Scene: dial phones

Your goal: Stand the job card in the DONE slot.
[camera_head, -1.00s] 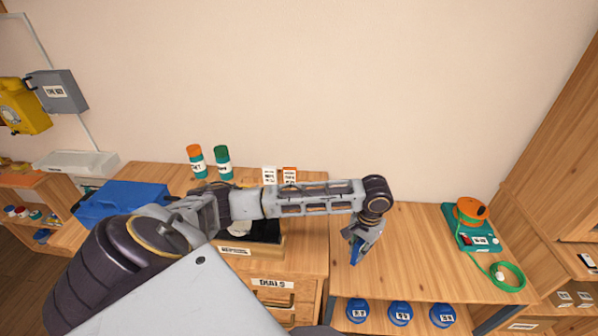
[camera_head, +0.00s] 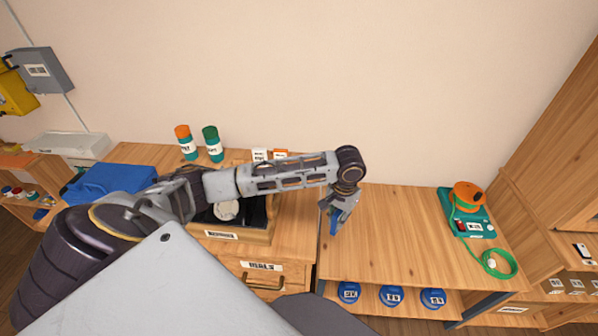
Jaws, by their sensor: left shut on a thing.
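My left gripper (camera_head: 336,218) points down over the left part of the right-hand bench top. It is shut on a thin blue thing (camera_head: 334,224), too small to identify for sure as the job card. Whether it touches the bench I cannot tell. A white card-like piece (camera_head: 260,155) and an orange-and-white one (camera_head: 280,154) stand against the wall behind my left forearm. Their lower parts are hidden and their print is unreadable, so I cannot tell which marks the DONE slot. My right gripper is not in view.
An orange-topped green device (camera_head: 466,212) with a green cord lies at the bench's right. A dial tray (camera_head: 258,236), two capped bottles (camera_head: 187,145) (camera_head: 213,146) and a blue box (camera_head: 108,183) are on the left. Blue canisters (camera_head: 391,295) sit below. The bench's middle is clear.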

